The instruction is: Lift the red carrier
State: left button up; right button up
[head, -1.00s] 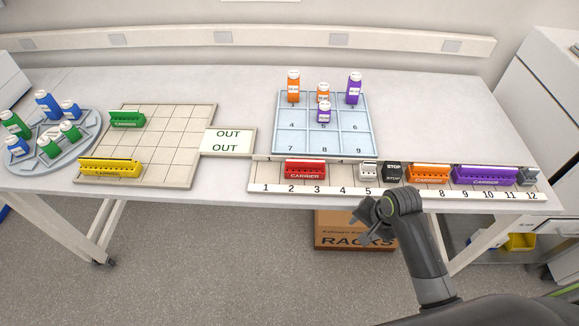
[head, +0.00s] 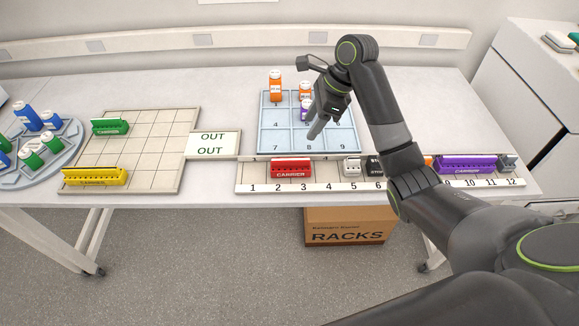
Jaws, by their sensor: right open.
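The red carrier (head: 291,169) stands upright in the numbered rail (head: 332,187), above numbers 2 and 3. My right gripper (head: 313,132) is open and points down, in front of the blue numbered tray in the picture and up and to the right of the red carrier. It is apart from the carrier and nothing shows between its fingers. My left gripper is not in view.
A grey block (head: 352,166) and a black STOP block (head: 374,166) stand right of the red carrier. A purple carrier (head: 466,164) is farther right; my arm mostly hides an orange one. Orange bottles (head: 276,87) stand on the blue tray (head: 345,140). Left are yellow (head: 95,177) and green carriers (head: 110,127).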

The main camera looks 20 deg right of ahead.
jog(key=b, duration=0.7)
send_over(292, 159)
jog(key=d, duration=0.2)
jog(key=f, duration=0.5)
jog(key=s+f, duration=0.1)
jog(key=f, duration=0.1)
jog(key=shift+f, duration=0.2)
jog(key=x, duration=0.3)
jog(key=shift+w+a+f, duration=0.15)
jog(key=shift+a+f, duration=0.05)
jog(key=shift+a, duration=0.05)
jog(key=shift+d+p+x, duration=0.15)
jog(key=shift+p+x, duration=0.15)
jog(key=shift+x, duration=1.15)
jog(key=shift+d+p+x, duration=0.15)
jog(key=shift+p+x, duration=0.1)
jog(key=shift+x, duration=1.2)
jog(key=shift+f, duration=0.1)
jog(key=shift+f+p, duration=0.25)
jog(key=shift+p, duration=0.45)
